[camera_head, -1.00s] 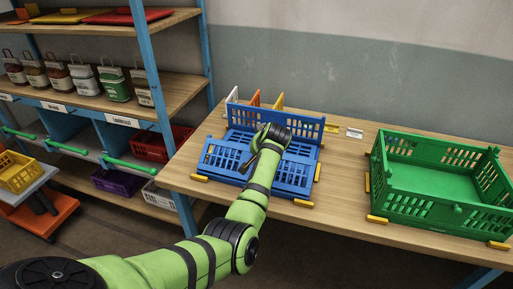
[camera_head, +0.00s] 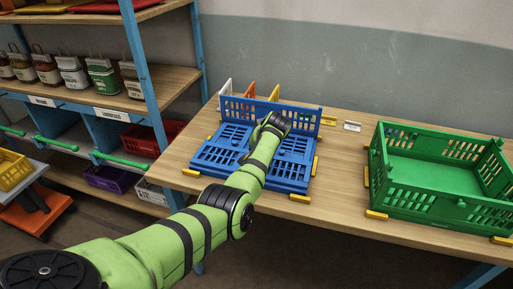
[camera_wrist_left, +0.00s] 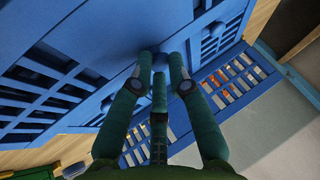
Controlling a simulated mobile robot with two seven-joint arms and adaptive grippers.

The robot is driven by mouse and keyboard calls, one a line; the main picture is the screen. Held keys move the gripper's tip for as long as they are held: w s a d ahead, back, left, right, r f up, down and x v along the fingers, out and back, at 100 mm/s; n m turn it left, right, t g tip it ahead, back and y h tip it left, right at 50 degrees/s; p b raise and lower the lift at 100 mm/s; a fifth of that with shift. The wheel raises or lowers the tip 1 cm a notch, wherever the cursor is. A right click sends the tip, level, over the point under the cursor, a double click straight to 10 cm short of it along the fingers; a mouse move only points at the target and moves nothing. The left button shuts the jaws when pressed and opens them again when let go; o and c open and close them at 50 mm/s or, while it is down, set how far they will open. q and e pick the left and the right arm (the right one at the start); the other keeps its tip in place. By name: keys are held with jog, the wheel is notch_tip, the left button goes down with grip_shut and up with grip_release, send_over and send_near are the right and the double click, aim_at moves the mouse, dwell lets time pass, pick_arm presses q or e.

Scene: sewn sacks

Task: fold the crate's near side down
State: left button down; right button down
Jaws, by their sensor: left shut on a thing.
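The blue crate (camera_head: 203,157) sits on the wooden table. Its far side (camera_head: 305,120) stands upright, and its slotted near panels lie low and nearly flat. My left gripper (camera_head: 274,122) is over the crate, close in front of the far side, and my arm covers the middle of the near part. In the left wrist view, the gripper's fingers (camera_wrist_left: 162,62) are shut on a small blue knob (camera_wrist_left: 160,46) on a blue panel (camera_wrist_left: 90,30). The far side's slots (camera_wrist_left: 240,78) show beside the fingers. My right gripper is out of view.
A green crate (camera_head: 440,219) with raised sides stands at the right. Yellow blocks (camera_head: 300,198) sit around both crates. White, orange and yellow upright pieces (camera_head: 249,92) stand behind the blue crate. Shelves with bagged goods (camera_head: 103,78) are at the left. Bare table lies between the crates.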

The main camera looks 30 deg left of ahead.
pick_arm(q)
jog(key=shift+w+a+r, duration=0.25)
jog(key=shift+w+r, duration=0.15)
jog(key=shift+r, duration=0.2)
jog(key=c, duration=1.2)
grip_release()
jog(key=shift+o, duration=0.2)
jog(key=shift+w+a+f, duration=0.1)
jog(key=shift+w+f, duration=0.15)
jog(key=shift+f, duration=0.2)
jog(key=shift+s+f, duration=0.1)
jog(key=shift+f, duration=0.1)
jog(key=shift+s+d, duration=0.1)
jog(key=shift+d, duration=0.1)
jog(key=shift+d+r, duration=0.25)
jog(key=shift+r, duration=0.05)
jog(key=v, duration=1.1)
jog(key=shift+s+r, duration=0.2)
jog(key=shift+r, duration=0.1)
